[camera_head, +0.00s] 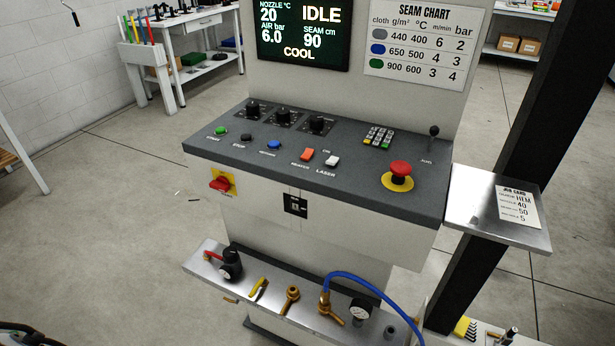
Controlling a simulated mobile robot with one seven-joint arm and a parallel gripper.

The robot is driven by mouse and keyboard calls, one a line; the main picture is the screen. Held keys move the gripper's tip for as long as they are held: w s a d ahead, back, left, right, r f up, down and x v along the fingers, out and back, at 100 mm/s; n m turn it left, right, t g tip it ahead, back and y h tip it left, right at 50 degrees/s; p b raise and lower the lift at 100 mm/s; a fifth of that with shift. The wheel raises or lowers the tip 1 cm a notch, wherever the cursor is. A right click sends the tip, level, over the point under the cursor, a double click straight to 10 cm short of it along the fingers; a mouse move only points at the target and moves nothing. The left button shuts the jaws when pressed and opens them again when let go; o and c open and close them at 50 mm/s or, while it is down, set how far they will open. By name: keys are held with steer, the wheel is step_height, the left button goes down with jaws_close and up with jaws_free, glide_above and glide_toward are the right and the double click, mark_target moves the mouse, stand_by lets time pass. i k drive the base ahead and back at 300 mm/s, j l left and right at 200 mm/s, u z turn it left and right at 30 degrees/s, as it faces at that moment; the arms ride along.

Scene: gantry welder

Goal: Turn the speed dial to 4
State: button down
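Three black dials stand in a row at the back left of the dark sloped control panel (350,172): a left dial (252,108), a middle dial (283,115) and a right dial (317,124). Their labels and pointer positions are too small to read, so I cannot tell which is the speed dial or what it is set to. My gripper is not in view, and nothing touches the dials.
Push buttons, including a green one (221,129), rocker switches, a keypad (379,135), a red emergency stop (400,170) and a joystick (433,137) share the panel. The screen (303,32) reads IDLE and COOL. A metal side shelf (475,222) holds a job card (517,206).

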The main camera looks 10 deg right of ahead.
mark_target(283, 114)
steer(key=i+l+z, duration=0.1)
steer(key=i+l, duration=0.85)
